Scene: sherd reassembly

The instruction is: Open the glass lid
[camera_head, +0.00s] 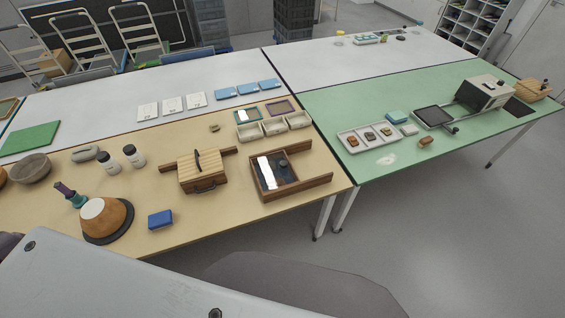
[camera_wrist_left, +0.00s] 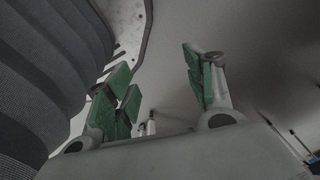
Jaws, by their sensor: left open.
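A wooden case (camera_head: 294,187) stands near the right front edge of the tan table. A glass lid (camera_head: 266,171) appears to cover its top, with a bright white reflection on its left part and a small dark round shape at its right. Wooden rails stick out from the case to the right. I cannot tell whether the lid is fully shut. My left gripper (camera_wrist_left: 157,75) shows in the left wrist view with its green-padded fingers apart and nothing between them. It is away from the case, which that view does not show. My right gripper is not in view.
A slatted wooden box (camera_head: 203,173) stands left of the case. Cream trays (camera_head: 273,128) lie behind it. A blue block (camera_head: 160,219) and an orange-brown pot (camera_head: 108,217) are at the front left. A green table (camera_head: 440,150) adjoins on the right.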

